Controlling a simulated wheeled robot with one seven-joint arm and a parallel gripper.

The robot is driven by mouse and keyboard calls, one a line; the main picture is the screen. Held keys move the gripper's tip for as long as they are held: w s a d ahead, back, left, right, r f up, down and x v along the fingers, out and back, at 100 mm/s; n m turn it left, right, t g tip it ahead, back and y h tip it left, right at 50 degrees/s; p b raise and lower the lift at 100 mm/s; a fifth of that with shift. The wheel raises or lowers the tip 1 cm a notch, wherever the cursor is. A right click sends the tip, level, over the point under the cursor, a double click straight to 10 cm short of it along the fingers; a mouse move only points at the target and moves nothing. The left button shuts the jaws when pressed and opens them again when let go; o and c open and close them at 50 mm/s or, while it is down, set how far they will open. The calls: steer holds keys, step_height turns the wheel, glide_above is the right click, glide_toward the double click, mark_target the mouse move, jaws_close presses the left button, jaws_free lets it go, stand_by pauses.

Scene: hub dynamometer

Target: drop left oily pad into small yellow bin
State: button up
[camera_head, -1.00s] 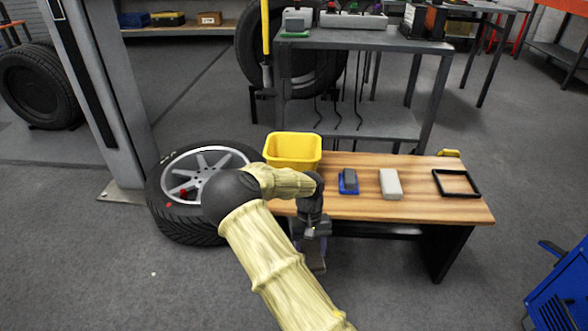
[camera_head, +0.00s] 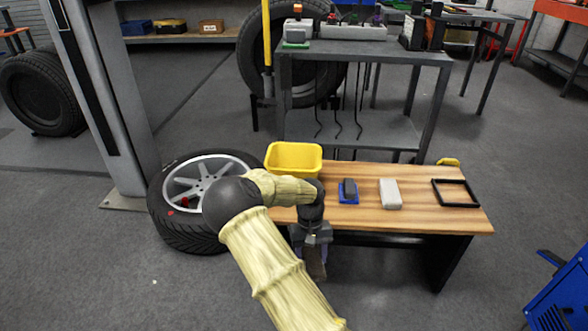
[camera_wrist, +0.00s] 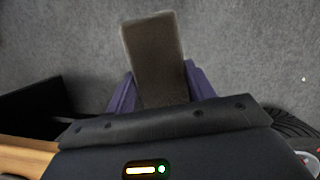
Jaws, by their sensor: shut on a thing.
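My gripper (camera_head: 314,262) hangs in front of the near edge of the wooden bench, with its fingers pointing down. In the wrist view, its purple fingers (camera_wrist: 158,90) are shut on a brown, flat oily pad (camera_wrist: 153,50), which sticks out beyond the fingertips over the grey floor. The pad shows dimly in the head view (camera_head: 316,266). The small yellow bin (camera_head: 293,157) stands at the back left of the bench, behind my arm, and its open top faces up. The pad is apart from the bin, lower and nearer the camera.
The wooden bench (camera_head: 420,212) holds a blue tray with a dark block (camera_head: 348,190), a light grey block (camera_head: 390,194) and a black frame (camera_head: 455,193). A wheel (camera_head: 180,225) lies left of the bench. A grey metal table (camera_head: 370,52) stands behind.

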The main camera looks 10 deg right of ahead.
step_height(320, 180, up, 58)
steer(key=s+p, duration=0.2)
steer(key=p, duration=6.4)
steer(key=shift+f, duration=0.2)
steer(key=shift+a, duration=0.15)
